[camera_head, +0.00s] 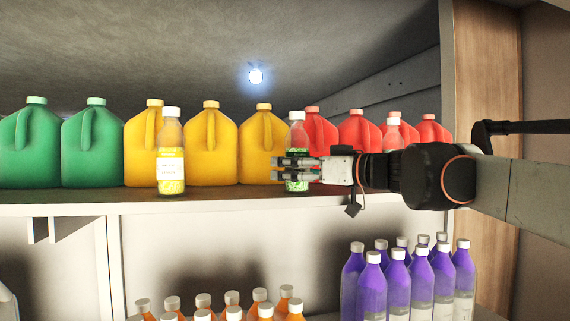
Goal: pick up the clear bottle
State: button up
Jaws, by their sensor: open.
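Another clear bottle (393,134) with a white cap is partly hidden behind my arm.
Green jugs (92,145), yellow jugs (211,145) and red jugs (357,130) line the upper shelf (230,197) behind the bottles. Purple bottles (371,288) and orange-filled bottles (265,313) stand below. A wooden side panel (487,80) rises at the right.

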jog(key=shift+w+a, duration=0.15)
jog(key=shift+a, duration=0.05)
jog(key=shift+s+d+r, duration=0.3)
jog(key=shift+s+d, duration=0.25)
jog(key=shift+d, duration=0.1)
jog(key=shift+c, duration=0.3)
jog(key=c, duration=0.4)
jog(key=shift+w+a+f, duration=0.15)
jog(key=shift+w+a, duration=0.1)
jog(key=shift+a, duration=0.1)
jog(key=c, duration=0.9)
jog(key=shift+s+d, duration=0.15)
jog(key=shift+c, duration=0.2)
jog(key=shift+r, duration=0.25)
notch_tip(320, 180, up, 20)
jog(key=shift+f, duration=0.2)
